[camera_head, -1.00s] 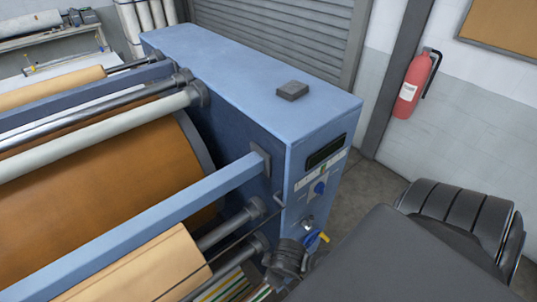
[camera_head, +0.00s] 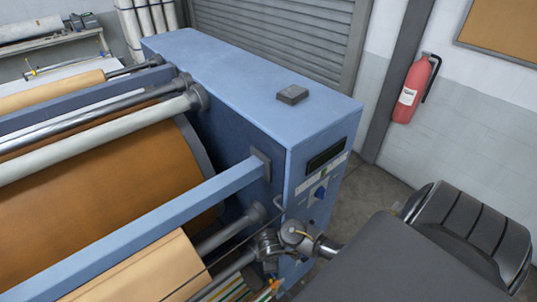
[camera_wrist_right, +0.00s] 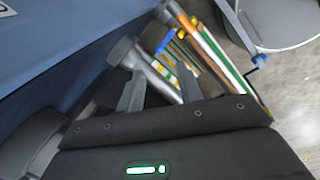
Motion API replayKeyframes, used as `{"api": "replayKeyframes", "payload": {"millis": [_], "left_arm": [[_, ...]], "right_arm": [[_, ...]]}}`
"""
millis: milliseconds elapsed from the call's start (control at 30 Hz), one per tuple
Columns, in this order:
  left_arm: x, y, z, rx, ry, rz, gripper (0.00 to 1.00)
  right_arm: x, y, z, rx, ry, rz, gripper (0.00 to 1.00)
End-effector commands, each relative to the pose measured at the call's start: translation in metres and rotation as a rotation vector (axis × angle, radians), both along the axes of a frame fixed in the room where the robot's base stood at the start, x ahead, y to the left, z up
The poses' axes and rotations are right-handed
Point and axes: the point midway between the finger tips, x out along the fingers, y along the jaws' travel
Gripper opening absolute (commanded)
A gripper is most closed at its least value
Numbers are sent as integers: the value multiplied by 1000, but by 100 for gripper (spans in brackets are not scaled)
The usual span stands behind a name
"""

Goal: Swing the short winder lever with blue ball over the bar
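My right gripper (camera_wrist_right: 160,92) is open in the right wrist view, its two fingers spread with nothing held between them. A grey roller end (camera_wrist_right: 150,70) lies beyond the fingers. In the head view my right wrist covers the lower end of the machine's blue cabinet (camera_head: 250,75), and the lever cannot be made out there. My left gripper is out of view.
The blue cross bar (camera_head: 150,222) runs into the cabinet above a tan paper roll (camera_head: 150,270). A control panel with a blue knob (camera_head: 320,192) is on the cabinet end. A grey bucket-like object (camera_wrist_right: 275,22) stands on the floor. A fire extinguisher (camera_head: 412,90) hangs on the wall.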

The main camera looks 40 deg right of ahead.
Motion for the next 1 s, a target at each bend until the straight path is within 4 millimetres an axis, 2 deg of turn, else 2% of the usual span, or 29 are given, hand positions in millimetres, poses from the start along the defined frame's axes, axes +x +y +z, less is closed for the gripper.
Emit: {"api": "replayKeyframes", "payload": {"millis": [100, 300, 433, 600, 867, 1000], "left_arm": [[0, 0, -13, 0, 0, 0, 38], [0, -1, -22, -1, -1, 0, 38], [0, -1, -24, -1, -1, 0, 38], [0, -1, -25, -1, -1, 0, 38], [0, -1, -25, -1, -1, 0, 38], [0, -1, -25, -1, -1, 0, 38]], "right_arm": [[3, -4, -27, -5, 2, 0, 36], [8, -8, -60, -5, 1, 0, 36], [11, -8, -74, -2, 0, -2, 36], [12, -9, -83, -2, -1, -1, 36], [12, -9, -83, -2, -3, -1, 36], [12, -9, -83, -1, -2, -1, 19]]}}
